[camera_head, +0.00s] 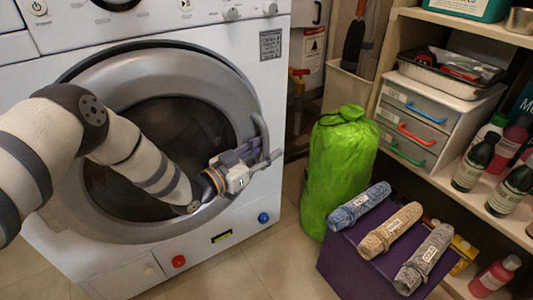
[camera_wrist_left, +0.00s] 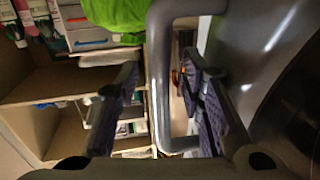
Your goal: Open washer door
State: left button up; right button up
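The white washer (camera_head: 255,75) has a round grey-rimmed door (camera_head: 165,68) with dark glass; the door looks closed. A curved grey handle (camera_head: 263,132) stands at the right side of the door rim. My left arm reaches across the door, and my left gripper (camera_head: 262,158) is at the lower part of the handle. In the left wrist view the handle bar (camera_wrist_left: 160,75) runs between the two spread fingers of my left gripper (camera_wrist_left: 160,105), with gaps on both sides. Part of the door glass is hidden behind my arm. My right gripper is not in view.
A green bag (camera_head: 340,170) stands right of the washer. Rolled towels (camera_head: 392,228) lie on a purple box (camera_head: 345,268) in front of it. A shelf (camera_head: 445,22) with a drawer unit (camera_head: 415,125) and bottles is at the right. Floor (camera_head: 262,268) shows between washer and box.

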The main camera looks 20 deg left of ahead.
pick_arm(q)
jog(key=shift+w, duration=0.1)
jog(key=shift+c, duration=0.5)
grip_shut()
jog(key=shift+d, duration=0.1)
